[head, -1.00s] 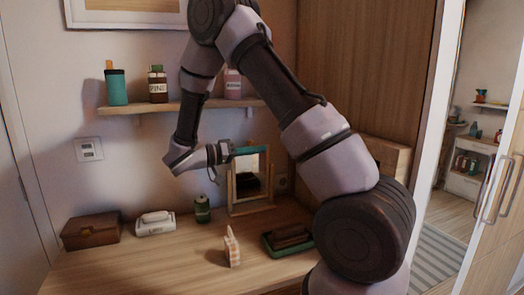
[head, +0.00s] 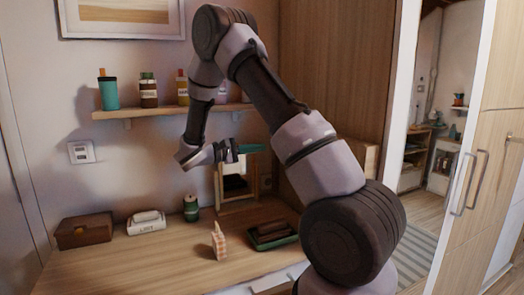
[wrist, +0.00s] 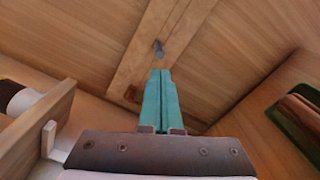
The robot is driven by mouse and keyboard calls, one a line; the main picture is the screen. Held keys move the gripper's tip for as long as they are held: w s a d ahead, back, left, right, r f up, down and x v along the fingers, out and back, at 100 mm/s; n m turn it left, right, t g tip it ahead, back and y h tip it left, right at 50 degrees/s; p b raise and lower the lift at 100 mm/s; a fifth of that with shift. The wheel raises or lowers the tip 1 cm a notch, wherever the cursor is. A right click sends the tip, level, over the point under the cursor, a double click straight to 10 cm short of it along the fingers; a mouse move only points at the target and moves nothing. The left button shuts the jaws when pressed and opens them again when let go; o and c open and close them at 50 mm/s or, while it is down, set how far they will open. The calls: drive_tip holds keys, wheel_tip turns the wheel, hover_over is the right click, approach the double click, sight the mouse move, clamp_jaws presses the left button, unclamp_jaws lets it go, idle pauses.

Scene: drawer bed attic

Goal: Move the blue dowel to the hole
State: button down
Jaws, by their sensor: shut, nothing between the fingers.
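My gripper (head: 250,149) is raised above the desk, at the top of a wooden-framed mirror in the head view. Its teal fingers (wrist: 160,98) are pressed together, with nothing between them. I cannot make out the dowel in the head view.
The mirror (head: 221,190) stands on the desk (head: 165,262) near a green jar (head: 191,208), a white case (head: 146,225) and a brown box (head: 84,231). A patterned carton (head: 218,241) and green tray (head: 290,241) are nearer. A shelf (head: 150,112) holds several bottles.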

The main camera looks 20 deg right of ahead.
drive_tip(key=d+n, duration=0.2)
drive_tip(key=d, duration=0.5)
idle(0.3)
drive_tip(key=shift+w+d+r, duration=0.1)
drive_tip(key=shift+d, duration=0.6)
idle(0.4)
drive_tip(key=shift+a, duration=0.1)
drive_tip(key=a, duration=1.3)
drive_tip(key=s+d+r+m+g+y, duration=0.1)
drive_tip(key=s+d+r+m+y, duration=0.2)
drive_tip(key=s+y, duration=0.35)
drive_tip(key=s+d+r+m+g+y, duration=0.2)
drive_tip(key=s+r+y, duration=0.15)
drive_tip(key=s, duration=0.55)
drive_tip(key=s+a+r+m+t+y, duration=0.6)
drive_tip(key=s+a+r+t+y, duration=0.1)
drive_tip(key=s+a+t+y, duration=0.1)
drive_tip(key=s+t+y, duration=0.1)
drive_tip(key=s+y, duration=0.1)
drive_tip(key=s, duration=0.1)
drive_tip(key=shift+s+a+r+m+t, duration=0.3)
drive_tip(key=shift+a+r+m, duration=0.05)
drive_tip(key=shift+m, duration=0.05)
